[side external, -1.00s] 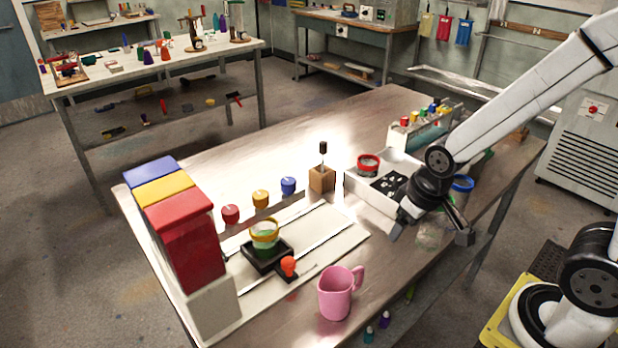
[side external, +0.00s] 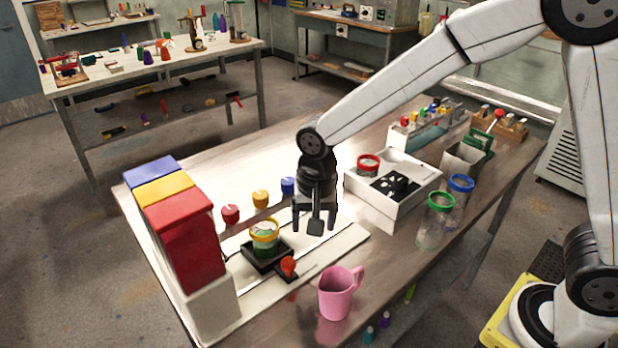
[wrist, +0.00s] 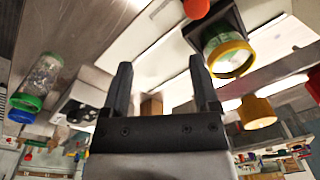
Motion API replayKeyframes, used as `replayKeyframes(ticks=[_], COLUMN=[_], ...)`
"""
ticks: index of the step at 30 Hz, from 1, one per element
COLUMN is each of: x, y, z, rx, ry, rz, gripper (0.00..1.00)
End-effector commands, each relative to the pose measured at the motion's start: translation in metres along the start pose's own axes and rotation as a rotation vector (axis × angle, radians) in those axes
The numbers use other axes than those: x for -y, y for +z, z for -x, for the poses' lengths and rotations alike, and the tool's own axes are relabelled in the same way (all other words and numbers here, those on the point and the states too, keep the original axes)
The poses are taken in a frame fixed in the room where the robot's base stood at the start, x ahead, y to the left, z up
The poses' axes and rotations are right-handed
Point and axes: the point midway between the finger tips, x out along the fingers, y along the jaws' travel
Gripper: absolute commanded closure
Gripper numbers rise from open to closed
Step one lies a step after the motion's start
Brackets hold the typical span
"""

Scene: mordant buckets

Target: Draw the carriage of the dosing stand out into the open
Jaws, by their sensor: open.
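The dosing stand (side external: 212,303) is at the left of the side view, with blue, yellow and red blocks on top. Its carriage (side external: 258,259) is a dark square tray with a red knob (side external: 288,265) at its front corner. A yellow-rimmed jar (side external: 264,240) with green contents sits on the carriage. The wrist view shows the carriage (wrist: 238,18), the red knob (wrist: 196,8) and the jar (wrist: 228,58) at the upper right. My gripper (side external: 315,224) is open and empty, pointing down over the pale base, right of the carriage and apart from it.
A pink mug (side external: 336,293) stands near the front edge, close to the red knob. A white box (side external: 384,205) is right of my gripper, with green-lidded (side external: 432,228) and blue-lidded (side external: 458,198) jars beyond.

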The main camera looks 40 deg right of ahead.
Motion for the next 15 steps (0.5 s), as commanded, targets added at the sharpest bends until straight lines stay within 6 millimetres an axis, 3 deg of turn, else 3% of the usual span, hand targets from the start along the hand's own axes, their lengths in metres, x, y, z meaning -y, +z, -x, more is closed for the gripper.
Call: replayKeyframes(ticks=[3, 6, 15], x=[0.026, 0.040, 0.051], y=[0.007, 0.012, 0.016], z=[-0.002, -0.002, -0.002], rx=[0.015, 0.022, 0.028], ry=[0.020, 0.034, 0.046], rz=[-0.080, -0.134, -0.182], gripper=[0.22, 0.22, 0.22])
